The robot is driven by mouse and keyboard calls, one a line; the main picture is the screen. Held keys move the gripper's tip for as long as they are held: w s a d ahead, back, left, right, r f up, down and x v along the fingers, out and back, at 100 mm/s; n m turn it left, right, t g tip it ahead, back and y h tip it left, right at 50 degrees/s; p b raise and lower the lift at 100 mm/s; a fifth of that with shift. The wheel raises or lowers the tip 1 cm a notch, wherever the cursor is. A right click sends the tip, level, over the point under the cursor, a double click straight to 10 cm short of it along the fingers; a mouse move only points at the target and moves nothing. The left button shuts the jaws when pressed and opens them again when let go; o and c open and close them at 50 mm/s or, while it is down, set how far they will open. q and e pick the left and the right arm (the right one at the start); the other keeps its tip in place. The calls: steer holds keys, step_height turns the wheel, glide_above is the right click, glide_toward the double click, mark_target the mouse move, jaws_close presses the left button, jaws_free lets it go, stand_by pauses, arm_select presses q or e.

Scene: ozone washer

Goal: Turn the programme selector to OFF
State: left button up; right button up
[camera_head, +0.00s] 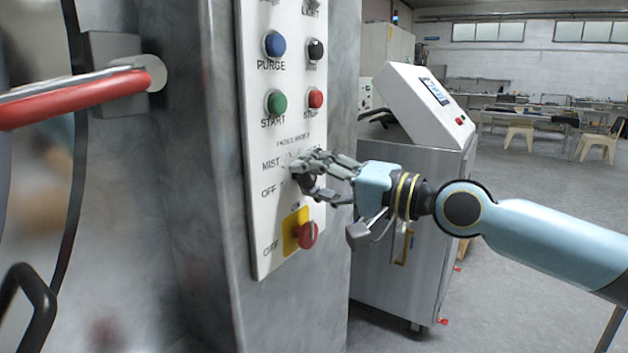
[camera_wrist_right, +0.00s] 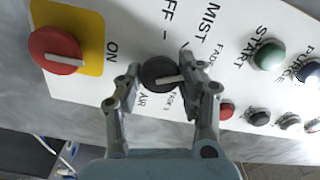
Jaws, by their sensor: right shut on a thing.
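The programme selector is a round black knob (camera_wrist_right: 158,71) with a white pointer line, low on the white control panel (camera_head: 262,130). In the wrist view the line lies nearly level, towards the START button side, not at the OFF mark (camera_wrist_right: 170,22) above the knob. My right gripper (camera_head: 299,172) is at the selector; in the wrist view its fingers (camera_wrist_right: 161,78) are shut on the knob from both sides. In the head view the fingers hide most of the knob, beside the MIST and OFF labels. My left gripper is not in view.
Below the selector is a red rotary switch (camera_head: 306,234) on a yellow plate. Above are a green START button (camera_head: 277,102), a red button (camera_head: 315,98), a blue PURGE button (camera_head: 275,44) and a black one. A steel cabinet (camera_head: 405,180) stands right behind my gripper.

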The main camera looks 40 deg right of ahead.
steer(key=n+b, duration=0.2)
steer(key=n, duration=0.5)
steer(key=shift+f, duration=0.15)
steer(key=n+b, duration=0.1)
steer(key=n, duration=0.2)
steer(key=shift+n, duration=0.3)
steer(key=shift+n+b, duration=0.8)
steer(key=shift+n, duration=0.9)
steer(key=o, duration=1.2)
steer(key=shift+c, duration=0.2)
